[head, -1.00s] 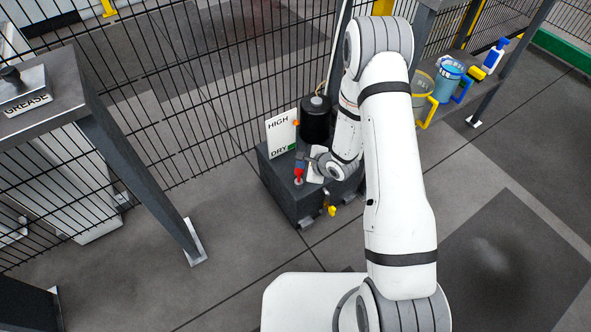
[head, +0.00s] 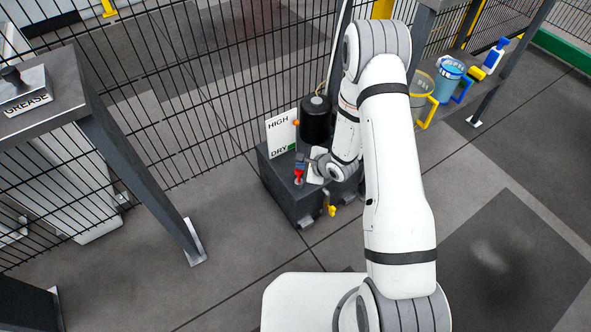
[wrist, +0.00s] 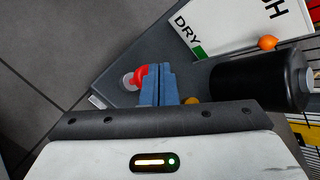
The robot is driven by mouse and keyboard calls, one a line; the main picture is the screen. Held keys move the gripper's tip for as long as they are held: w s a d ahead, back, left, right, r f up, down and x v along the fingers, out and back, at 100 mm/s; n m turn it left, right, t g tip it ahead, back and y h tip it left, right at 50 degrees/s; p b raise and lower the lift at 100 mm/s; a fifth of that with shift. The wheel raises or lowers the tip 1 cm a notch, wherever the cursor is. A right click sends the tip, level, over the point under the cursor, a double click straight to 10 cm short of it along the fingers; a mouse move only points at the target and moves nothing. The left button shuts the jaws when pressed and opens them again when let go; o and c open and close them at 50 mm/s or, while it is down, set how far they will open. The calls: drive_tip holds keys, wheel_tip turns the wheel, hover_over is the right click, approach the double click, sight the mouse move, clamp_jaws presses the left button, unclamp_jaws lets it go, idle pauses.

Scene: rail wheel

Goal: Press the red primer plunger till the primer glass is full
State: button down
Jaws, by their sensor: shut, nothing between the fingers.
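The red primer plunger (head: 298,176) stands near the front left of a dark pump box (head: 287,196). It also shows in the wrist view (wrist: 139,76), partly covered by my fingers. My gripper (wrist: 158,72) is shut, its blue fingertips over or against the right side of the red plunger; I cannot tell whether they touch. In the head view my gripper (head: 300,163) sits just above the plunger. I cannot make out the primer glass or its level in either view.
A HIGH/DRY sign (head: 281,133) and a black cylinder (head: 316,121) stand on the box. A yellow-handled valve (head: 331,210) is at its front. A grease table (head: 45,105) stands left. Jugs (head: 450,80) are on a bench at right. Floor in front is open.

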sight(302, 172)
drive_tip(key=shift+f+b, duration=0.75)
drive_tip(key=shift+f, duration=0.85)
idle(1.2)
idle(0.4)
drive_tip(key=shift+r+p, duration=2)
drive_tip(key=shift+r, duration=0.05)
wheel_tip(302, 172, up, 5)
drive_tip(key=p, duration=0.4)
drive_tip(key=shift+p, duration=0.35)
